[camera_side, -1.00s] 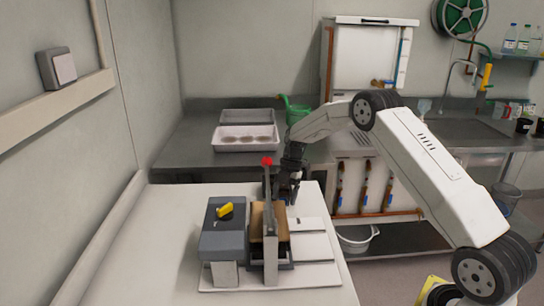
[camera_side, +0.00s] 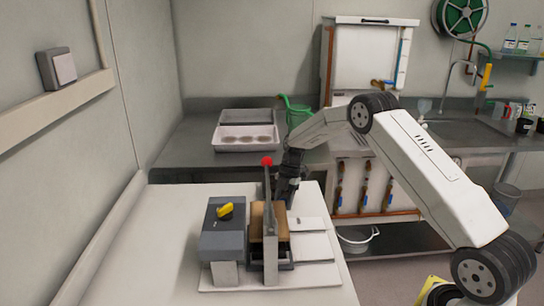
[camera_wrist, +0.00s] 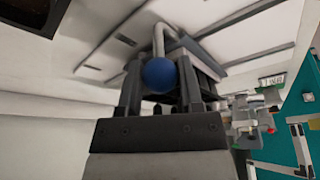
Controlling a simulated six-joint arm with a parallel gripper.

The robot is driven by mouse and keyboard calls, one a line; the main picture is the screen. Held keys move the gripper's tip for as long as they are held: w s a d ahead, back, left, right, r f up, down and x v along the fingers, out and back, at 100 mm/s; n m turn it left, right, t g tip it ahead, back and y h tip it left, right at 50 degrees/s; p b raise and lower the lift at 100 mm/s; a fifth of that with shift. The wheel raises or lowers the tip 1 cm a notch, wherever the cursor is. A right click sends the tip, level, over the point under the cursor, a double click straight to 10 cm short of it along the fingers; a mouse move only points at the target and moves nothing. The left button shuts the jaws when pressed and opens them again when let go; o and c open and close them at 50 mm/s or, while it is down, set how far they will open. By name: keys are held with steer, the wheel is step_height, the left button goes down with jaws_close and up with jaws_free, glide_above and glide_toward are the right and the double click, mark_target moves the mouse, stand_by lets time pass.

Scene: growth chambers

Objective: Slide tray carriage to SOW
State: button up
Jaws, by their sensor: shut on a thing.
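The tray carriage (camera_side: 286,255) sits on the light base plate of the sowing rig and carries a brown tray (camera_side: 256,222). An upright grey lever with a red ball (camera_side: 267,161) stands in front of it. My gripper (camera_side: 287,192) is low behind the carriage, its fingertips partly hidden. In the wrist view, the fingers are shut around a blue ball knob (camera_wrist: 159,75) on a bent metal rod, which runs to the rig. The SOW mark cannot be read.
A grey box with a yellow knob (camera_side: 225,210) stands left of the carriage. White plates (camera_side: 311,245) lie to its right. Metal trays (camera_side: 247,138) and a green watering can (camera_side: 296,114) are on the back counter. The white bench is clear at left.

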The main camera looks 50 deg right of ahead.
steer(key=shift+w+a, duration=0.1)
steer(key=shift+w+a+r, duration=0.1)
steer(key=shift+w+a, duration=3.55)
steer(key=shift+w, duration=0.15)
steer(key=o, duration=0.8)
steer(key=shift+o, duration=0.2)
step_height(320, 180, up, 8)
steer(key=shift+a, duration=0.1)
